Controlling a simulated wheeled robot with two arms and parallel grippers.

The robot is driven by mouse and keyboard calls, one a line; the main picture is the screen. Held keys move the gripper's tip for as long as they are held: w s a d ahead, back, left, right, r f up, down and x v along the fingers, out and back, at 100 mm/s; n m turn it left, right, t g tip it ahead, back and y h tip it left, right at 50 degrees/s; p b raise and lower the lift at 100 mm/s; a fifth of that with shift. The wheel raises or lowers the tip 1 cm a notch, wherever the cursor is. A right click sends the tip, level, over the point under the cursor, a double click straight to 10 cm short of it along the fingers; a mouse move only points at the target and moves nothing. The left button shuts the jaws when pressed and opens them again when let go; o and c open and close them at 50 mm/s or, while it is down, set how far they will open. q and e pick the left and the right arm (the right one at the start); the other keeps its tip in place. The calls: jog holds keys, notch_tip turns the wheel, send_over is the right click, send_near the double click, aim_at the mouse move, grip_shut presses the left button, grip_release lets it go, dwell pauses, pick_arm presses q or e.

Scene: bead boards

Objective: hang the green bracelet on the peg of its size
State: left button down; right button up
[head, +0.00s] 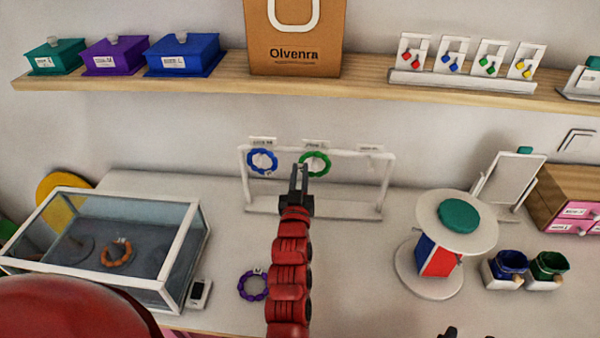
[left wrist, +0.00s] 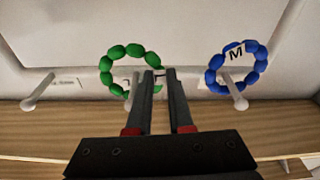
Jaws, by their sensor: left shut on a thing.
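The green bracelet (head: 314,164) is at the middle of the white rack (head: 315,206), upright in front of the middle peg. It also shows in the left wrist view (left wrist: 106,64). My left gripper (head: 299,172) is shut on its edge; in the left wrist view the fingers (left wrist: 158,78) cover part of the ring. The middle peg is mostly hidden, so I cannot tell whether the ring is around it. The blue bracelet (head: 250,161), marked M in the left wrist view (left wrist: 262,66), hangs on the left peg. The right peg (left wrist: 38,92) is bare. Labels above the pegs are unreadable.
A purple bracelet (head: 242,287) lies on the table. An orange bracelet (head: 116,252) sits in the glass case (head: 186,250). A round stand (head: 457,223) is right of the rack. The shelf (head: 360,88) runs above. Dark tips (head: 468,334) show at the bottom edge, perhaps my right gripper.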

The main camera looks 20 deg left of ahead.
pick_arm(q)
jog(key=c, duration=0.7)
grip_release()
jog(key=shift+c, duration=0.2)
jog(key=b+v, duration=0.1)
jog(key=v, duration=1.6)
jog(key=shift+s+b, duration=0.25)
jog(key=shift+b, duration=0.1)
jog(key=shift+s, duration=0.1)
